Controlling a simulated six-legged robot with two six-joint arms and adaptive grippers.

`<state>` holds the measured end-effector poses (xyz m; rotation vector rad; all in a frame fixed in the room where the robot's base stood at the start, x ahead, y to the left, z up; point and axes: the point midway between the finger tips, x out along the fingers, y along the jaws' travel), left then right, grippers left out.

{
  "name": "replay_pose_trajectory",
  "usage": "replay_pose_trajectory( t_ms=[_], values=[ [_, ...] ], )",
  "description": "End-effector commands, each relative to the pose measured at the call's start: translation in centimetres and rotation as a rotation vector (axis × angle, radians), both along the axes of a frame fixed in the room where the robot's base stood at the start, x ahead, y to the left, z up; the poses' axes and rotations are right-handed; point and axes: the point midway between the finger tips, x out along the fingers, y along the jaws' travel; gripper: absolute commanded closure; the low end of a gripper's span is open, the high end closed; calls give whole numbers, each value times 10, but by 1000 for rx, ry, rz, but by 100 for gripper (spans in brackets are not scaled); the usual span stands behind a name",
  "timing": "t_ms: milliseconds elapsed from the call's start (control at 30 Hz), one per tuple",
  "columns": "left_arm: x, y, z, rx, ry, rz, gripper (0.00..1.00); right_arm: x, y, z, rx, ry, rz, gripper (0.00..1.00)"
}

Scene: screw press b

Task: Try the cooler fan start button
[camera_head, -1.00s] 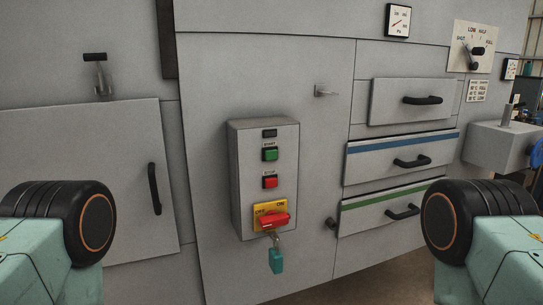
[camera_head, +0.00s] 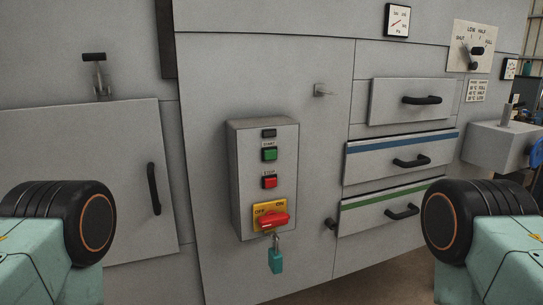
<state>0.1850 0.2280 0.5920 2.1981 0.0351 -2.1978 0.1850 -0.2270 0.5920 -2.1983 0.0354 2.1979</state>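A grey control box (camera_head: 242,185) is mounted on the machine's panel in the middle of the view. Its green start button (camera_head: 270,154) sits under a START label, with a red stop button (camera_head: 270,182) below it. A red rotary switch (camera_head: 274,219) on a yellow plate marked OFF and ON is at the bottom. A small dark plate (camera_head: 269,133) is above the start button. Only parts of my two arms show at the lower left and lower right; both grippers are out of view.
Three drawers (camera_head: 410,102) with black handles are at the right. A cabinet door (camera_head: 90,180) with a black handle is at the left. A selector dial (camera_head: 477,50) and a gauge (camera_head: 398,21) are at the upper right. The space before the control box is clear.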

Motion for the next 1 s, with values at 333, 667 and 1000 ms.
replay_pose_trajectory(
  t_ms=[333,667,1000],
  values=[
    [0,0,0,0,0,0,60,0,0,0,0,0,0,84],
    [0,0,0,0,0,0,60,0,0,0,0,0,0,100],
    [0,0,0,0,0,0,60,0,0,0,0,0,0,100]
  ],
)
